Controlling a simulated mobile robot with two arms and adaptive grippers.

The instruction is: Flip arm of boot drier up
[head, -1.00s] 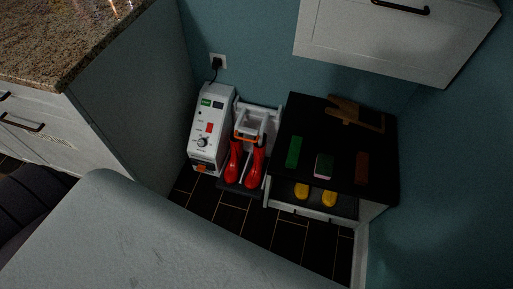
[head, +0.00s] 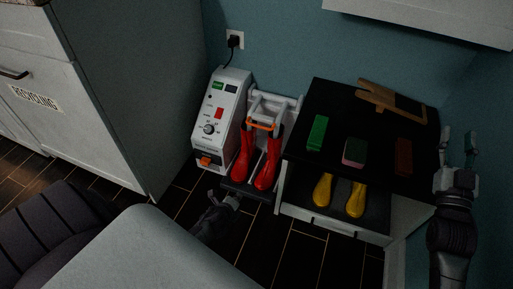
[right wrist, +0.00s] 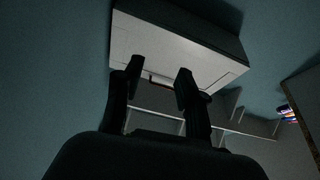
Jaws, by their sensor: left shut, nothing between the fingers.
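The boot drier (head: 217,125) is a white unit with a dial and buttons, standing on the floor against the wall in the head view. Beside it is a white frame (head: 280,104) with an orange bar (head: 260,126), which looks like its arm. Two red boots (head: 256,165) stand upright below that bar. My left gripper (head: 230,196) is low in front of the drier, below the boots and apart from the bar; it is shut and empty. My right gripper (head: 459,146) is raised at the far right, beyond the bench, open and empty; its spread fingers show in the right wrist view (right wrist: 157,78).
A black-topped bench (head: 340,105) stands right of the drier, with green, pink and brown blocks and a wooden piece (head: 390,101) on top. A white cabinet (head: 95,90) is at left. Dark tiled floor (head: 300,250) is free in front.

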